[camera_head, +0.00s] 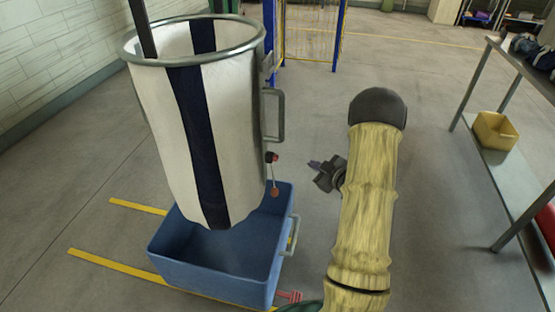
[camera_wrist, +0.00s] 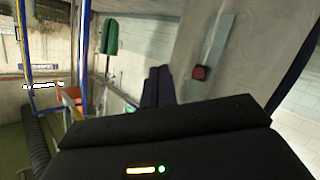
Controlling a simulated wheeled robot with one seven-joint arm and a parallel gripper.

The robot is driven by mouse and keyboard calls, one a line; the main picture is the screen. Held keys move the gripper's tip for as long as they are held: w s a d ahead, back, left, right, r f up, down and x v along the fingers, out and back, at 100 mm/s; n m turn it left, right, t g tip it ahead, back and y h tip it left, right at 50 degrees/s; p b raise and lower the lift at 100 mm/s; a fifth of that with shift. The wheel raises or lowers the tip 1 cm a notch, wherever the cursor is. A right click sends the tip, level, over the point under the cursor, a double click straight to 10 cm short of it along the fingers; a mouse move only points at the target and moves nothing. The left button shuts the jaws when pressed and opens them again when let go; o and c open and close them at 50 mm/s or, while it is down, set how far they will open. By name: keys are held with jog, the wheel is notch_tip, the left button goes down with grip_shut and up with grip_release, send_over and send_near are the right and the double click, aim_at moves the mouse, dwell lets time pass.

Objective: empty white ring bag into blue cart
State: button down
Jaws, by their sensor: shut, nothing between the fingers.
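The white ring bag (camera_head: 150,120), with a dark navy stripe, hangs mouth-up from a metal ring (camera_head: 131,56) in the head view. A grey handle (camera_head: 281,115) sticks out at its right side. A small red knob (camera_head: 271,157) with a cord and an orange tag (camera_head: 275,191) hangs low on that side. The blue cart (camera_head: 215,278) stands directly under the bag; its visible inside looks empty. My gripper (camera_head: 314,164) is shut and empty, right of the knob and apart from it. In the wrist view, my gripper (camera_wrist: 157,86) points toward the pale bag (camera_wrist: 185,35), left of the red knob (camera_wrist: 200,72). The bag's contents are hidden.
A dark post (camera_head: 143,30) stands at the bag's ring. Yellow floor lines (camera_head: 115,266) run by the cart. Blue-framed yellow mesh (camera_head: 312,32) stands behind.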

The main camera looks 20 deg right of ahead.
aim_at(275, 158)
jog(key=w+a, duration=0.4)
jog(key=a, duration=0.3)
jog(key=shift+w, duration=0.35)
jog(key=shift+w+a, duration=0.1)
jog(key=shift+a, duration=0.1)
dwell(1.7)
jog(key=shift+w+a+b, duration=0.2)
jog(key=shift+a+b, duration=0.1)
jog(key=shift+b, duration=0.05)
jog(key=shift+w+a+r, duration=0.1)
jog(key=shift+w+a, duration=0.25)
jog(key=shift+a, duration=0.1)
dwell(1.2)
jog(key=shift+d, duration=0.1)
jog(key=shift+s+d, duration=0.6)
jog(key=shift+d, duration=0.1)
jog(key=shift+d, duration=0.1)
